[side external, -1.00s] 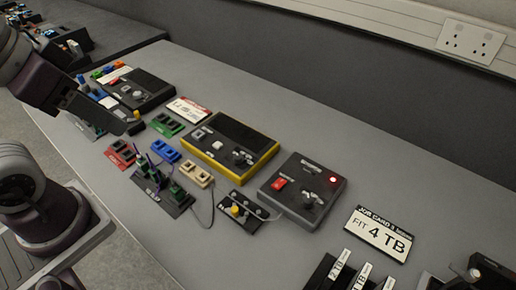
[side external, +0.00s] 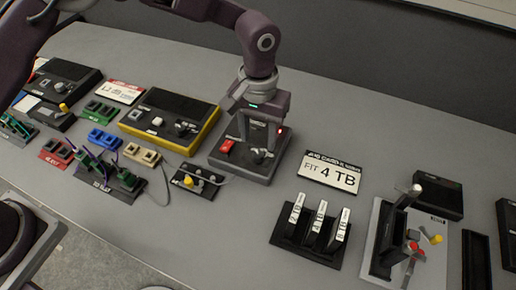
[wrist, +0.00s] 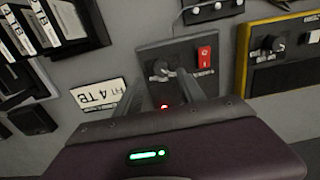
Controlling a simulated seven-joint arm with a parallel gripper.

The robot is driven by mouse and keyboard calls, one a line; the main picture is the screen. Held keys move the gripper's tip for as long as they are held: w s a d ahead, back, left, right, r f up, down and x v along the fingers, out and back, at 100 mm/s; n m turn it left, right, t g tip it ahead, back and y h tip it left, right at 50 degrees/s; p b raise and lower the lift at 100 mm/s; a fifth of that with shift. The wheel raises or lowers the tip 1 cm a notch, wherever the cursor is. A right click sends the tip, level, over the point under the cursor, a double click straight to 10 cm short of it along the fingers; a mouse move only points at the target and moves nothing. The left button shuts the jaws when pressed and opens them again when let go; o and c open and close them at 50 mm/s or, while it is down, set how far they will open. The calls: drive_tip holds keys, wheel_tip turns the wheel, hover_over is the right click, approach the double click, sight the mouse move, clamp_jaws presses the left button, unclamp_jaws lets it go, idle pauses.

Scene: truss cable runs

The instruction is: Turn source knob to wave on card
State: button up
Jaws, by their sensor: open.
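A dark grey box (side external: 222,162) stands at the middle of the bench. It carries a dark knob (side external: 260,156) with a light pointer, a red rocker switch (side external: 226,146) and a lit red lamp. The knob also shows in the wrist view (wrist: 160,69). My gripper (wrist: 161,78) is open above this box, pointing down, with its fingers either side of the knob; I cannot tell whether they touch it. Markings around the knob are too small to read. A white card (side external: 330,173) reading "FIT 4 TB" lies right of the box. A red-topped card (side external: 121,92) is further left, its text unclear.
A yellow-edged black unit (side external: 172,120) with its own knob stands just left of the grey box. A small black panel (side external: 199,180) with a yellow knob is in front. A rack of upright labelled drives (side external: 315,235) is front right.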

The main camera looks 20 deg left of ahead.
sight(258, 154)
wheel_tip(258, 154, down, 6)
drive_tip(key=shift+r, duration=0.15)
clamp_jaws()
